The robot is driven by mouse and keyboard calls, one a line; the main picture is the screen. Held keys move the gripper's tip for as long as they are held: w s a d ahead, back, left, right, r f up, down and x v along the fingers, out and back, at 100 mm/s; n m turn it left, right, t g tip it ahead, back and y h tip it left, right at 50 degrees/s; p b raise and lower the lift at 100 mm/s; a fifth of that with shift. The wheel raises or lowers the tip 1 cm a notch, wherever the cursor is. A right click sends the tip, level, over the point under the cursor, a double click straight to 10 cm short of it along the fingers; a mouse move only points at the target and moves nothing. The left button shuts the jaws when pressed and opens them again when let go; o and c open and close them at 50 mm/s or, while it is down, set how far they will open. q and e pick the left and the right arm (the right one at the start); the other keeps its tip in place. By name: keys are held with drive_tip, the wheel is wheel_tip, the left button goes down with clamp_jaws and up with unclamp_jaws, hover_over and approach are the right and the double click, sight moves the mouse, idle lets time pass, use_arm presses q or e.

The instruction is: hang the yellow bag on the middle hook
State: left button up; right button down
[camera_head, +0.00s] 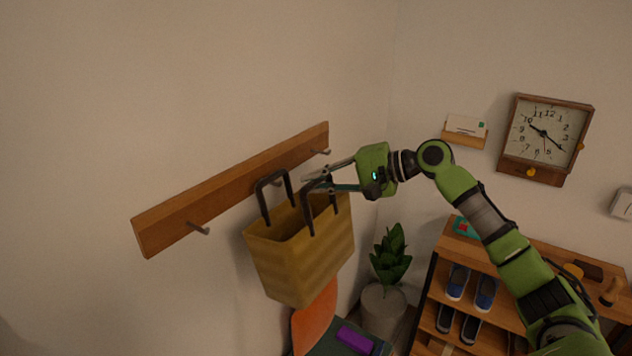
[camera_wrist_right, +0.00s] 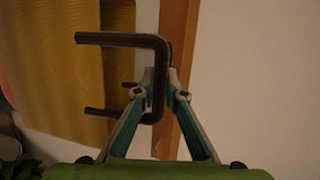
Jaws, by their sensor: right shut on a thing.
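The yellow bag (camera_head: 300,255) has two dark handles and hangs in the air in front of the wooden hook rail (camera_head: 230,187). My right gripper (camera_head: 308,183) is shut on one dark handle of the bag. In the right wrist view the gripper fingertips (camera_wrist_right: 163,85) close around the dark handle (camera_wrist_right: 130,40), with the yellow bag (camera_wrist_right: 60,70) to the left and the rail (camera_wrist_right: 178,60) behind. The left hook (camera_head: 198,228) and right hook (camera_head: 321,152) are bare. The middle hook is mostly hidden behind the bag's handles. My left gripper is not in view.
A chair with an orange back (camera_head: 313,322) stands below the bag, with a purple item (camera_head: 355,340) on its seat. A potted plant (camera_head: 390,262) and a shoe shelf (camera_head: 432,300) stand to the right. A clock (camera_head: 545,135) and a letter holder (camera_head: 463,138) hang on the right wall.

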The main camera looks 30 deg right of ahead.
drive_tip(key=c, duration=2)
unclamp_jaws()
drive_tip(key=v, duration=1.2)
drive_tip(key=shift+f, duration=0.1)
